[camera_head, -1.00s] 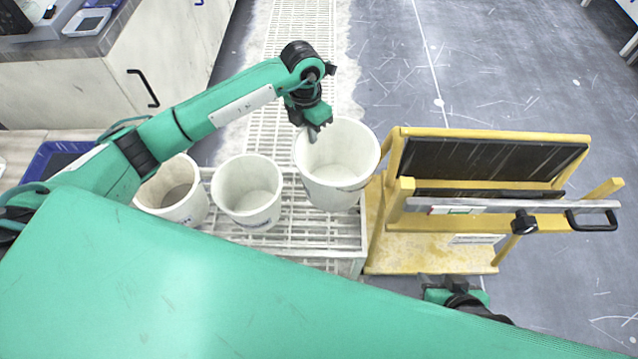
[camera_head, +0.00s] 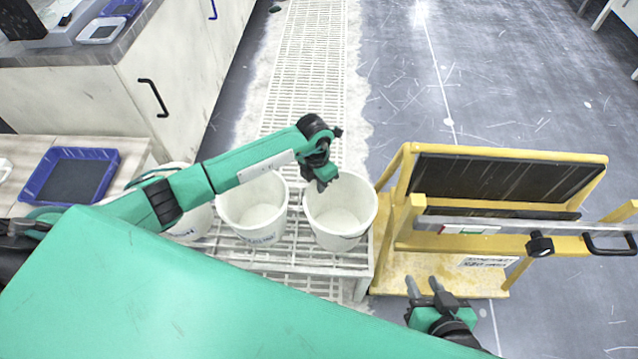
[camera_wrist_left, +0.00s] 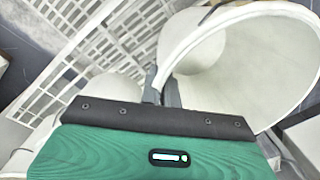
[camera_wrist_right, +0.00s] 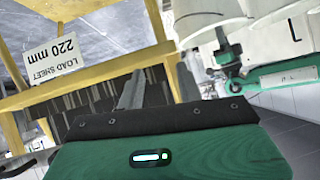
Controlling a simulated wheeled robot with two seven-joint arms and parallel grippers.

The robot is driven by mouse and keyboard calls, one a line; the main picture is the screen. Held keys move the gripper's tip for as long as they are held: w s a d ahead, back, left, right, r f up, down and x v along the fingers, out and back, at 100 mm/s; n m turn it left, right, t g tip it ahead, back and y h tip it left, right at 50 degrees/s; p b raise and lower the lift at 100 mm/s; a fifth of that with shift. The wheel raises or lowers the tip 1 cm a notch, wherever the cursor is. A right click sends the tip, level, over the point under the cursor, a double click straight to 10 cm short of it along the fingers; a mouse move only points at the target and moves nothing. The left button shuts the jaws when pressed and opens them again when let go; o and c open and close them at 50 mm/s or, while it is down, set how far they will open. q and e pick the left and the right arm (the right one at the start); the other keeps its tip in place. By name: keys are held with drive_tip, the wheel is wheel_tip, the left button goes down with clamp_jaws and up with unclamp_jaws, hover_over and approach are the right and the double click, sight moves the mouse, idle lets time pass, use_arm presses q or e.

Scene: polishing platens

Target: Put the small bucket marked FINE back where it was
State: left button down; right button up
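Three white buckets stand in a row on the white slatted rack (camera_head: 290,259). My left gripper (camera_head: 322,184) is at the back-left rim of the right bucket (camera_head: 340,222). In the left wrist view its two fingers (camera_wrist_left: 162,90) are close together with this bucket's rim (camera_wrist_left: 176,50) between them. The bucket is upright and looks empty; I cannot read its marking. The middle bucket (camera_head: 252,212) has blue lettering too small to read. The left bucket (camera_head: 190,222) is mostly hidden by my left arm. My right gripper (camera_head: 424,284) is open and empty, in front of the yellow stand.
The yellow stand (camera_head: 400,225) with a dark panel (camera_head: 500,180) and a black-handled bar (camera_head: 590,240) is close to the right bucket. A "LOAD SHEET 220 mm" label (camera_wrist_right: 52,57) shows in the right wrist view. A blue tray (camera_head: 70,178) lies at left. The floor behind is clear.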

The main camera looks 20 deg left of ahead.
use_arm(q)
drive_tip(key=shift+f, duration=0.1)
drive_tip(key=c, duration=1.6)
unclamp_jaws()
drive_tip(key=shift+c, duration=0.2)
use_arm(e)
drive_tip(key=shift+a, duration=0.1)
